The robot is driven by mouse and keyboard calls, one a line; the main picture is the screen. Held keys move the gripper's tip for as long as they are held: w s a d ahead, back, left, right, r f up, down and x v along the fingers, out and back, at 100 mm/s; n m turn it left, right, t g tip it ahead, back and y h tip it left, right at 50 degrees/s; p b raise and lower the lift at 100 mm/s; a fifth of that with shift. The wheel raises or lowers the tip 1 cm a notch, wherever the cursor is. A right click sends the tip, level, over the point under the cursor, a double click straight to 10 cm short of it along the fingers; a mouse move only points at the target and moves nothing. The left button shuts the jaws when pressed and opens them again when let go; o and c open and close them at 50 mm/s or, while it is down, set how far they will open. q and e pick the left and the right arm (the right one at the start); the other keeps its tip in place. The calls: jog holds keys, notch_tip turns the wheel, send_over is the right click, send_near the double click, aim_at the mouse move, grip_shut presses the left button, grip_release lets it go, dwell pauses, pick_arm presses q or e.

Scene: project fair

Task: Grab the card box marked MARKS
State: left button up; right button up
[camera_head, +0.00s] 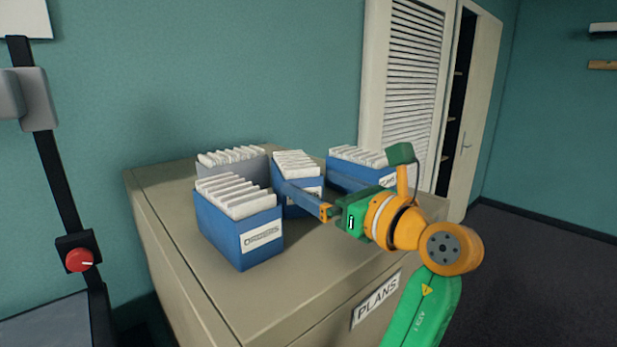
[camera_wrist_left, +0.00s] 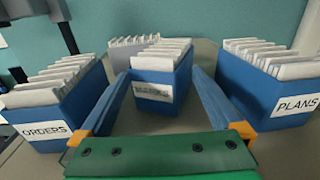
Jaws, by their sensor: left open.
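The blue card box with MARKS on its label (camera_head: 296,211) stands upright on the beige cabinet top, filled with white cards. In the left wrist view the box (camera_wrist_left: 153,107) is in the middle, its label blurred but seeming to read MARKS. My left gripper (camera_head: 303,173) is open, its blue fingers reaching toward the box from the front. In the left wrist view the fingertips lie one to each side of the box; I cannot tell whether they touch it. The near finger partly covers the box in the head view. My right gripper is not in view.
The blue ORDERS box (camera_wrist_left: 75,107) stands left of it and the blue PLANS box (camera_wrist_left: 262,95) stands right, close to the fingers. A grey card box (camera_head: 254,168) is behind. The cabinet (camera_head: 245,300) has bare top space in front. A wall is behind.

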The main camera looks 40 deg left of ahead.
aim_at(294, 167)
pick_arm(q)
jog(key=a, duration=0.1)
jog(key=w+a, duration=0.1)
jog(key=shift+w+a+p, duration=0.15)
jog(key=shift+a+p, duration=0.15)
jog(key=shift+a, duration=0.25)
jog(key=shift+s, duration=0.25)
jog(key=shift+c, duration=0.6)
jog(key=c, duration=0.4)
jog(key=shift+w, duration=0.1)
grip_shut()
jog(key=c, duration=1)
grip_release()
jog(key=shift+c, duration=0.2)
jog(key=o, duration=1.6)
jog(key=shift+c, duration=0.2)
